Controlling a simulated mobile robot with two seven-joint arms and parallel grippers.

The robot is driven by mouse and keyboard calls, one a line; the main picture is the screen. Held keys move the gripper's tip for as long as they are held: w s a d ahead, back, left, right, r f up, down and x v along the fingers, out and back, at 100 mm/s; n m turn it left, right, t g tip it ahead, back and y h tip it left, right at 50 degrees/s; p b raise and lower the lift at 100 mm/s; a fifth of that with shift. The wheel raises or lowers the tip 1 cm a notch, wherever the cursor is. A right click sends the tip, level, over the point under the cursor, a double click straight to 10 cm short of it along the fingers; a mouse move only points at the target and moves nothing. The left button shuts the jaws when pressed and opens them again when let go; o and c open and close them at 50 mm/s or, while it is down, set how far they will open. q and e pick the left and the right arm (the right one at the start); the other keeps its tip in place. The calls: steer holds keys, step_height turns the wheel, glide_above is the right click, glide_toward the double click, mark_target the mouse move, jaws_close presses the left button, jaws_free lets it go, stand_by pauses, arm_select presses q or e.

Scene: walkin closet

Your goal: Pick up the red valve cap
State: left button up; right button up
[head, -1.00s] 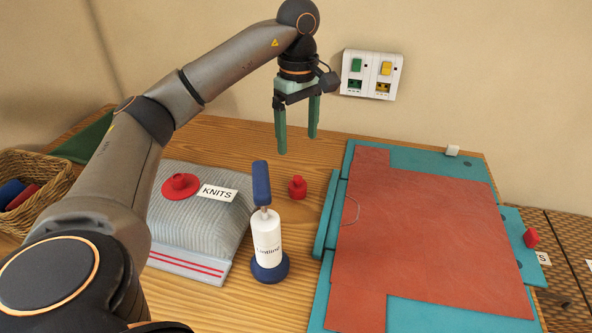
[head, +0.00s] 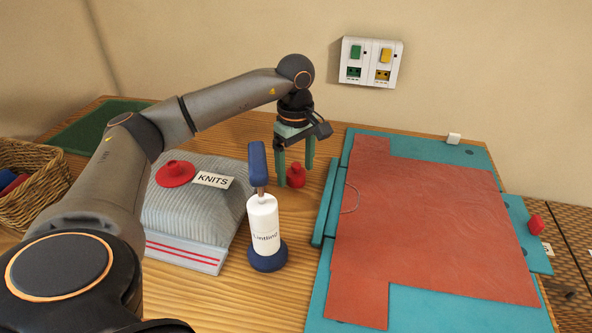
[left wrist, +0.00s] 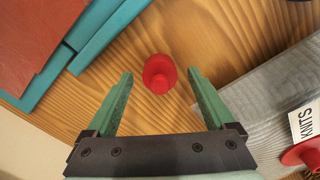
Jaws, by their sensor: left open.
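A small red cap with a narrower knob on top (head: 296,177) stands on the wooden table, between the lint roller and the teal board. It also shows in the left wrist view (left wrist: 159,74), between and just ahead of my fingertips. My left gripper (head: 295,174) points down, open and empty, close over this cap with its fingers on either side in the picture. Whether the fingers touch it cannot be told. A wider red disc with a knob (head: 176,174) lies on the grey knit stack. My right gripper is not in view.
The lint roller (head: 264,222) stands upright in front of the cap. The knit stack (head: 195,215) is to the left, a wicker basket (head: 38,200) further left. The teal board (head: 425,312) with red-brown sheets lies right, a red knob (head: 536,224) at its edge.

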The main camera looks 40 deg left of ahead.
arm_select(q)
jaws_close()
stand_by(0.8)
